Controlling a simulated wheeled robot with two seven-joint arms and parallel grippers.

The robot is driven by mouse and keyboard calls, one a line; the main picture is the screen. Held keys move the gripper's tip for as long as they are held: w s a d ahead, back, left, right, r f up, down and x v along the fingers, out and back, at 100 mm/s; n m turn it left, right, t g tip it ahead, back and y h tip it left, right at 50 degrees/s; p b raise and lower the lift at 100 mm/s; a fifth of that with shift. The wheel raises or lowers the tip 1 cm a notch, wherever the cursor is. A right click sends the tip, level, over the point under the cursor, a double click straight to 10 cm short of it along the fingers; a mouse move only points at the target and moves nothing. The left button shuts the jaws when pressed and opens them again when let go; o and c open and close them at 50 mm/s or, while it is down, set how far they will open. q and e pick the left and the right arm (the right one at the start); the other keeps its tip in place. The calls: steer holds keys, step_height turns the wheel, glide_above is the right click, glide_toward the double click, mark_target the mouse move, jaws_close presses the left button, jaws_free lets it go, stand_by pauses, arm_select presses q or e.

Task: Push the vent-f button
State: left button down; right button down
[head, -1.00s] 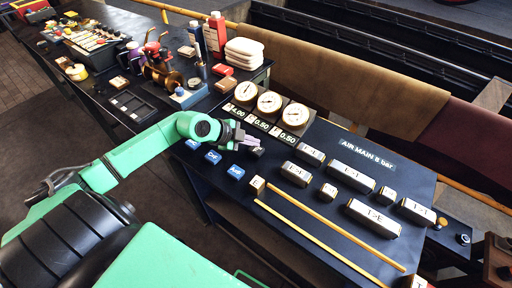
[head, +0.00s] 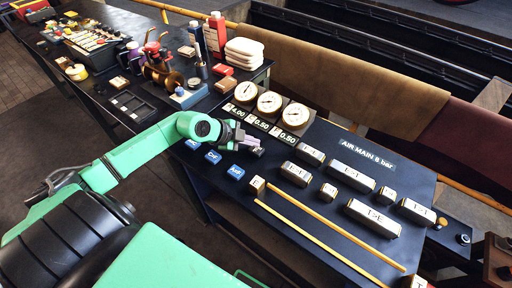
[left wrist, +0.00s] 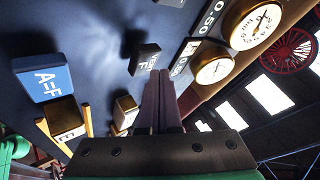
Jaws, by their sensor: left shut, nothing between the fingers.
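The vent-f button (left wrist: 144,58) is a dark block with pale lettering on the dark panel, partly behind my fingertips in the left wrist view. In the head view a dark block (head: 258,152) shows right by the fingertips. My left gripper (head: 256,146) is shut and empty, with its pinkish fingers pointing at the panel. In the left wrist view the shut fingertips (left wrist: 160,76) are right beside the button's lower right edge. I cannot tell whether they touch it. My right gripper is not in view.
A blue A=F block (left wrist: 42,84) lies left of the button. Round gauges (head: 269,103) stand behind the gripper. Several lettered pale blocks (head: 352,176) and two yellow rods (head: 305,243) lie on the panel to the right. A cluttered bench (head: 110,85) extends to the upper left.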

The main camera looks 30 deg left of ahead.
mark_target(253, 150)
arm_select(q)
steer(key=shift+f, duration=0.65)
stand_by(0.4)
steer(key=shift+r+p, duration=0.7)
steer(key=shift+p, duration=0.35)
step_height(253, 150, up, 6)
steer(key=p, duration=0.6)
steer(key=shift+p, duration=0.3)
